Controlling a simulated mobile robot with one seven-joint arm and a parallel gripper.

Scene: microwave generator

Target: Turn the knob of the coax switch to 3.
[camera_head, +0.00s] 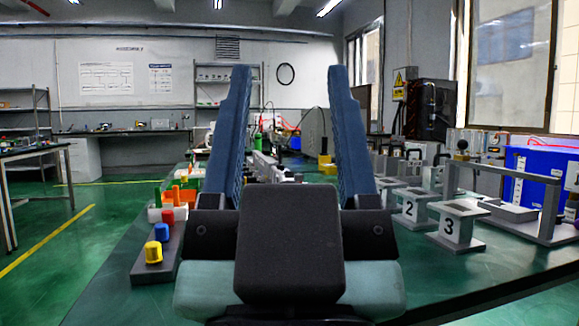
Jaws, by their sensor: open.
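My gripper (288,75) fills the middle of the view, its two blue ribbed fingers wide apart and pointing away over the green table (482,275). Nothing is between the fingertips. I cannot pick out the coax switch or its knob for certain; the gripper's body and fingers hide much of the table's middle. Between the fingers, some small grey devices (265,168) show farther back, too small to tell apart. A stand marked 3 (459,226) and one marked 2 (408,205) are on the right, apart from the gripper.
A dark bar (148,273) at left carries a yellow knob-shaped piece (157,251), a blue piece (161,232) and a red piece (168,217). A grey frame (545,228) and a blue box (545,175) stand at right. The table's front right is clear.

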